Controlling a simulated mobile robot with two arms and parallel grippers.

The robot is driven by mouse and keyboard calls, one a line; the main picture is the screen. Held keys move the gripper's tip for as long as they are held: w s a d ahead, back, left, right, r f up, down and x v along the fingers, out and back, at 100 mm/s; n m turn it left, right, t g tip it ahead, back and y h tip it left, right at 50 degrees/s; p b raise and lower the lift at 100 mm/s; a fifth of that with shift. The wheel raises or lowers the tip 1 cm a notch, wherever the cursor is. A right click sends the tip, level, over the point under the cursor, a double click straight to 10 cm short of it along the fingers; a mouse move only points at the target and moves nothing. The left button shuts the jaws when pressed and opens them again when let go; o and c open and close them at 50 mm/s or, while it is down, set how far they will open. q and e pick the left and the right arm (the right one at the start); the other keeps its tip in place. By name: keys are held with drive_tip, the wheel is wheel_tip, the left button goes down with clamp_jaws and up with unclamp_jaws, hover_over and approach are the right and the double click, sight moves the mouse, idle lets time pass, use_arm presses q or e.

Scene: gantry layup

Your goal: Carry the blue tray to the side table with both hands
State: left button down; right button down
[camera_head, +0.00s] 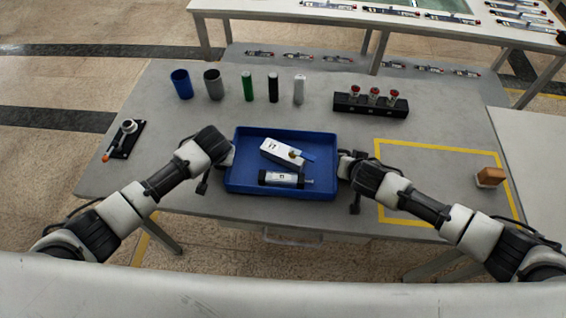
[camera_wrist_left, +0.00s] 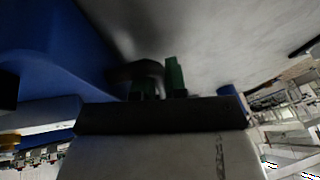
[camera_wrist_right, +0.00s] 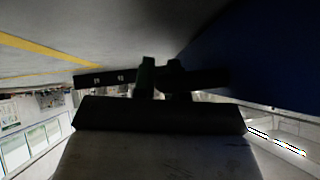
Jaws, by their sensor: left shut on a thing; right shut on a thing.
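The blue tray (camera_head: 240,180) is at the front middle of the grey table, level; I cannot tell whether it touches the table. A white box-shaped part and a white-and-black cylinder lie in it. My left gripper (camera_head: 230,158) is shut on the tray's left side, and my right gripper (camera_head: 345,163) is shut on its right side. In the left wrist view the tray (camera_wrist_left: 50,45) fills the left, beside the dark fingers (camera_wrist_left: 158,80). In the right wrist view the tray (camera_wrist_right: 265,60) is on the right, beside the fingers (camera_wrist_right: 160,80). The fingertips are dark and partly hidden.
A pale side table (camera_head: 540,150) stands at the right edge. On the grey table (camera_head: 130,170) are several upright cylinders (camera_head: 248,87), a black rack (camera_head: 370,105), a yellow-taped area (camera_head: 430,180) with a brown block (camera_head: 490,176), and a black tool (camera_head: 124,138) at left.

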use_arm(q)
drive_tip(key=shift+w+r, duration=0.1)
drive_tip(key=shift+r, duration=0.05)
use_arm(e)
drive_tip(key=shift+w+r, duration=0.1)
drive_tip(key=shift+r, duration=0.05)
